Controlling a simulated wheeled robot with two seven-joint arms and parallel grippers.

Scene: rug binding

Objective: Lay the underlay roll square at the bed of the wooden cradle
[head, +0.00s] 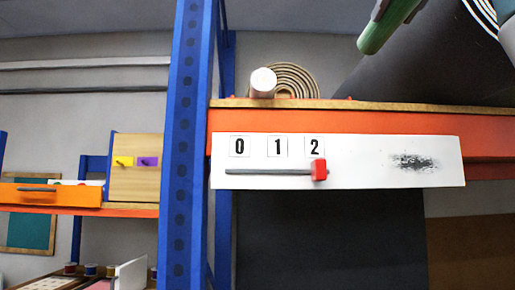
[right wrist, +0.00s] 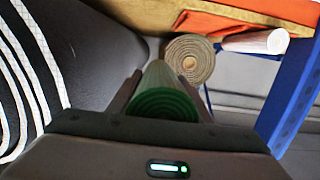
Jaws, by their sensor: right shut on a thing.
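A green roll (head: 388,28) comes in at the top right of the head view, tilted and off the shelf. In the right wrist view the green roll (right wrist: 163,101) shows its spiral end. My right gripper (right wrist: 160,84) is shut on it, one finger on each side; in the head view only a dark part of the gripper (head: 379,9) shows. I cannot make out a wooden cradle. My left gripper is not in view.
A pale cylinder (head: 263,83) lies by the beige roll on the orange-fronted shelf (head: 390,118). A blue post (head: 187,150) stands at left. A white panel (head: 370,178) marked 0, 1, 2 has a red slider (head: 319,170) near 2. A dark grey surface (head: 430,70) fills the upper right.

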